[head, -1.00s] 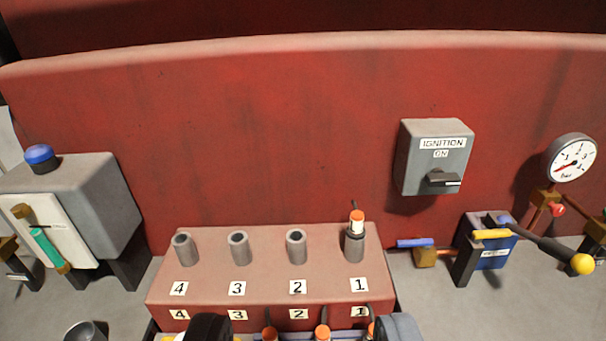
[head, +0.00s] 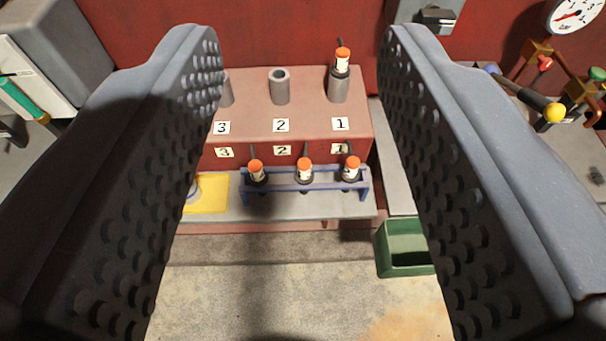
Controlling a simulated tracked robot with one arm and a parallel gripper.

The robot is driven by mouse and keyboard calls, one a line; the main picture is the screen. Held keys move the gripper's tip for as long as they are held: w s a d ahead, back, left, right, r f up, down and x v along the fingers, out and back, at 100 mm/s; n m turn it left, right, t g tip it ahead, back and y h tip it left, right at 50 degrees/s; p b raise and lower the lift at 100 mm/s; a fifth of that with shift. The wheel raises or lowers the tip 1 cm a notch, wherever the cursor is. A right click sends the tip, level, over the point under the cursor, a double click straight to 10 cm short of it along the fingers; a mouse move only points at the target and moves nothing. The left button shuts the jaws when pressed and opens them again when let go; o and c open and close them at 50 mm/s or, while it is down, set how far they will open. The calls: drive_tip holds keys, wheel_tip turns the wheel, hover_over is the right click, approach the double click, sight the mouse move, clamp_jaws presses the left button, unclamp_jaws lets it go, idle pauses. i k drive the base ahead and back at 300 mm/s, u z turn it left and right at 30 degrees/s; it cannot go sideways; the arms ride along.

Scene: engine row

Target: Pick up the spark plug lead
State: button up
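Three spark plug leads with orange-and-white caps stand in a blue rack (head: 330,187) on the ledge: a left lead (head: 256,172), a middle lead (head: 304,170) and a right lead (head: 351,168). Another lead (head: 342,62) sits on the post marked 1 (head: 339,88). The post marked 2 (head: 280,88) is bare and open at the top. The post marked 3 (head: 227,92) is partly hidden by my left finger. My gripper (head: 304,35) is wide open and empty, its two grey fingers framing the rack and posts.
A yellow pad (head: 207,192) lies left of the rack, partly behind my finger. A green bin (head: 403,247) stands at lower right. A lever with a yellow knob (head: 554,112) and a pressure gauge (head: 577,14) are at right. The floor in front is clear.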

sight(304, 175)
drive_tip(key=u, duration=3.15)
drive_tip(key=k, duration=2.45)
drive_tip(key=z, duration=1.6)
